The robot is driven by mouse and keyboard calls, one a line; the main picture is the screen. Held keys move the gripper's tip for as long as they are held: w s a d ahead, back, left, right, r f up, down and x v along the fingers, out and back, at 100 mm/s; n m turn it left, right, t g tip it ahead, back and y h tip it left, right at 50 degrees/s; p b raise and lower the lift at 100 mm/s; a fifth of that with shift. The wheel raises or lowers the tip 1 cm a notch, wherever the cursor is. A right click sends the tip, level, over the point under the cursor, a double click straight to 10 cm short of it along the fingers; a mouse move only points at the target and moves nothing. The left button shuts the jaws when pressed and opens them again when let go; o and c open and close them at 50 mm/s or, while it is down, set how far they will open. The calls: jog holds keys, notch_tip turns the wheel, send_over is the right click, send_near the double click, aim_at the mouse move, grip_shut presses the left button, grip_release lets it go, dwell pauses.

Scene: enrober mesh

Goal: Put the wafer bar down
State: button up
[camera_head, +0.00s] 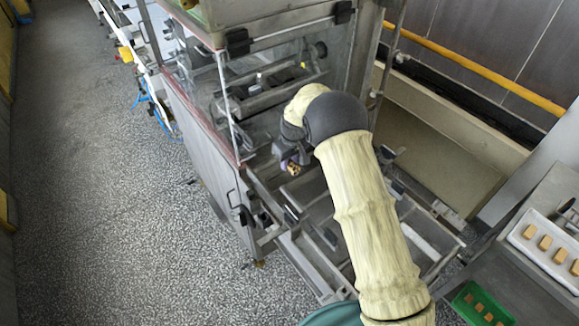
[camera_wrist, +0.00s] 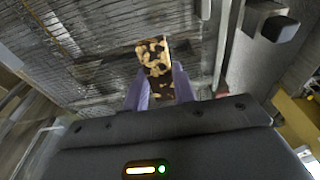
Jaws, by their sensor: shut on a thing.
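The wafer bar (camera_wrist: 153,60) is a small block with a mottled brown and cream surface. In the wrist view it sits between the two purple fingertips of my gripper (camera_wrist: 160,90), which is shut on it. In the head view the wafer bar (camera_head: 293,169) shows as a small tan and dark piece at the tip of my gripper (camera_head: 290,161), by the machine's front opening. A wire mesh (camera_wrist: 100,50) lies beyond the bar in the wrist view. I cannot tell how far the bar is from the mesh.
The steel machine (camera_head: 205,125) with clear panels stands at left. Its open metal frame (camera_head: 320,245) extends below my arm. At right a white tray (camera_head: 522,241) holds several tan blocks, and a green tray (camera_head: 463,309) holds several brown pieces. Speckled floor is clear at left.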

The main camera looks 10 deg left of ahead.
aim_at(290, 163)
jog(key=shift+f, duration=0.1)
notch_tip(290, 163, down, 3)
jog(key=shift+r+p, duration=0.1)
jog(key=shift+p, duration=0.65)
jog(key=shift+f, duration=0.35)
jog(key=shift+f, duration=0.2)
jog(key=o, duration=0.8)
jog(key=shift+c, duration=0.2)
jog(key=shift+r, duration=0.1)
jog(key=r+b, duration=0.1)
jog(key=r, duration=0.3)
jog(key=s+d+r+b, duration=0.1)
jog(key=r, duration=0.3)
jog(key=r+b, duration=0.1)
jog(key=r, duration=0.3)
jog(key=shift+s+d, duration=0.15)
jog(key=shift+d, duration=0.05)
